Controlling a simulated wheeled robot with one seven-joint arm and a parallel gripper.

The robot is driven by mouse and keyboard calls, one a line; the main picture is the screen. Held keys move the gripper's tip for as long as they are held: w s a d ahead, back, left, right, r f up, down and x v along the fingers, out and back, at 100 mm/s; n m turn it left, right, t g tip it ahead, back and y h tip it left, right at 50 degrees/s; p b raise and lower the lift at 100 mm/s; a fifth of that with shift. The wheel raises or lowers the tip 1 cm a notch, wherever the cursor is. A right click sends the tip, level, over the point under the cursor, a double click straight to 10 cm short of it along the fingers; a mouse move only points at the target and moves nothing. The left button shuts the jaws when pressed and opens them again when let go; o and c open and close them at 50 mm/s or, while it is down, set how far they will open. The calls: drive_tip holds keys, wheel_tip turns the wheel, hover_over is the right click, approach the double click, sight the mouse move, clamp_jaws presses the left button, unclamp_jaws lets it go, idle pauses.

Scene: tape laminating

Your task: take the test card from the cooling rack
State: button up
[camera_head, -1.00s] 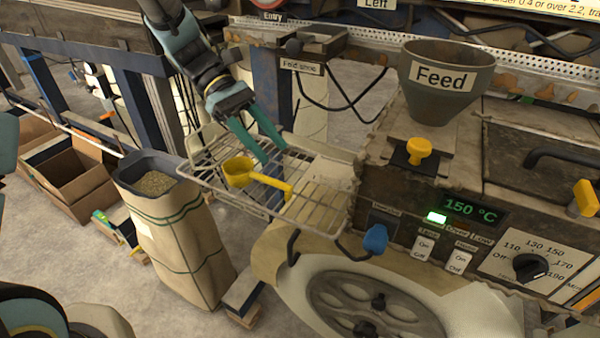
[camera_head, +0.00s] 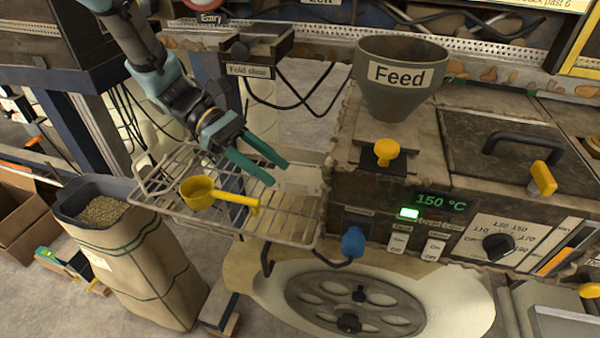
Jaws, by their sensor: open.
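The cooling rack (camera_head: 293,239) is a wire shelf fixed to the left side of the machine. A yellow scoop (camera_head: 197,192) lies on it, its handle pointing right. I cannot pick out the test card for certain; a pale flat surface (camera_head: 300,177) shows behind the rack's right part, and I cannot tell what it is. My gripper (camera_head: 277,172) has two teal fingers, apart and with nothing seen between them. It points down and right over the rack's back half, behind and right of the scoop handle. Its height above the wires is hard to tell.
The machine's front panel with a 150 °C display (camera_head: 440,201) and a blue knob (camera_head: 352,242) stands right of the rack. A grey Feed hopper (camera_head: 398,100) rises behind. A sack of pellets (camera_head: 140,250) stands left, below the rack. A fold shoe box (camera_head: 262,48) sits above.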

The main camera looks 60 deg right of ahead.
sight(284, 188)
drive_tip(key=shift+p+x, duration=0.45)
drive_tip(key=shift+x, duration=1.2)
drive_tip(key=shift+d, duration=0.1)
clamp_jaws()
